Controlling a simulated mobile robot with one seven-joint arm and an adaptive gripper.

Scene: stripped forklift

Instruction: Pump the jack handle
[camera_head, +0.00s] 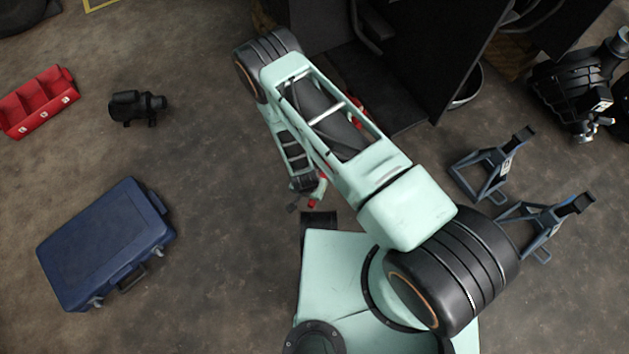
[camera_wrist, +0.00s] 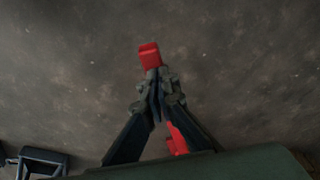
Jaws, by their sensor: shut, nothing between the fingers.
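The red jack handle (camera_wrist: 149,55) shows in the wrist view as a blocky red end just past my fingertips. Another red piece (camera_wrist: 177,140) shows lower down, beside and behind my right finger. My gripper (camera_wrist: 157,88) is shut, with its fingertips together and nothing between them. It overlaps the handle in this view; whether it touches it I cannot tell. In the head view, a small red bit of the handle (camera_head: 313,203) shows below my forearm's end. More red, likely the jack (camera_head: 358,110), shows behind my arm, which hides most of it.
The black forklift body (camera_head: 420,60) stands at the top. Blue jack stands (camera_head: 490,165) are at the right. A blue case (camera_head: 105,245), a black motor-like part (camera_head: 138,106) and a red tray (camera_head: 38,102) lie at the left. The floor between is clear.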

